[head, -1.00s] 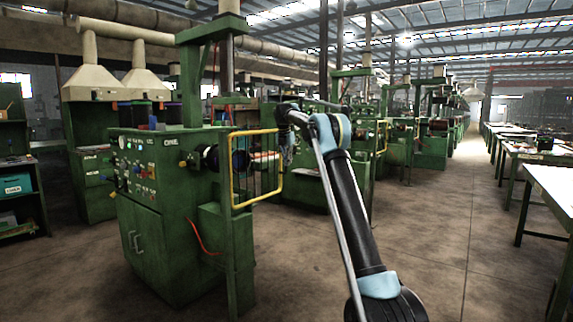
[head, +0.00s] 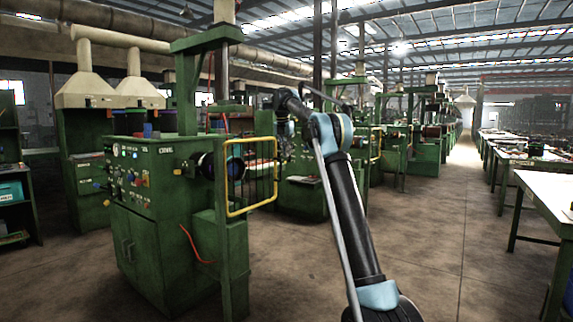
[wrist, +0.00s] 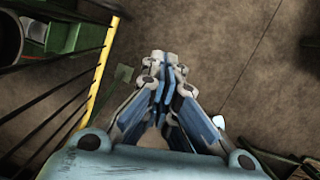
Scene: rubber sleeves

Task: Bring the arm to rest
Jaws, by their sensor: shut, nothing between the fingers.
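My gripper (wrist: 165,62) shows in the wrist view with its fingers together and nothing between them. It hangs over bare brown floor, to the right of a yellow-edged guard. In the head view my arm reaches up from the lower right and bends left at the top. The far end of the arm is small there, near the yellow guard frame (head: 228,180) of the green machine (head: 150,235), and the fingers are hard to make out.
The guard's dark bars (wrist: 60,90) lie close on the left in the wrist view. A white-topped table (head: 545,190) stands at the right. More green machines line the back. The floor (head: 430,240) between is clear.

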